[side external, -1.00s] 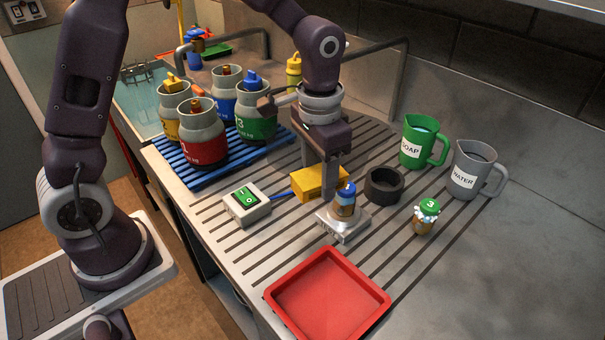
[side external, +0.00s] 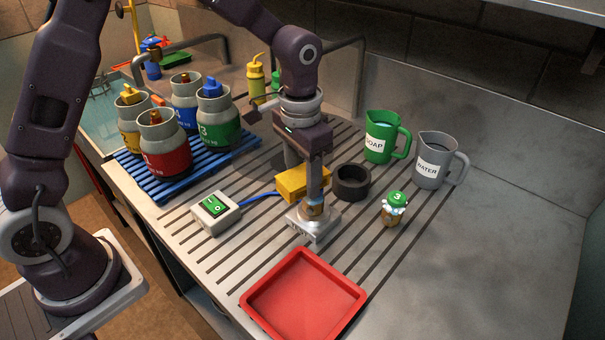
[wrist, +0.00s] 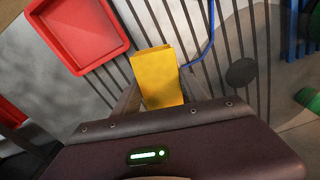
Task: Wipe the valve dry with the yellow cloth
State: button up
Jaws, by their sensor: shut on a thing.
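My gripper (side external: 312,190) points down and is shut on the folded yellow cloth (side external: 297,182). In the wrist view the cloth (wrist: 160,75) sits between my fingers. A brass valve (side external: 315,209) stands upright on the small metal scale (side external: 318,229); my finger hides its upper part in the side view. I cannot tell whether the cloth touches it. Another brass valve (side external: 391,217), with a green cap marked 3 and white foam-like spots around its neck, stands upright to the right, apart from my gripper.
A dark ring (side external: 351,188) stands close behind my gripper. Green SOAP (side external: 380,133) and grey WATER (side external: 430,155) jugs stand at right. A red tray (side external: 303,296) is in front, a switch box (side external: 215,213) left, and canisters on a blue rack (side external: 160,190) behind it.

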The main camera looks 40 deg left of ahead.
jog(key=shift+f, duration=0.6)
dwell(0.3)
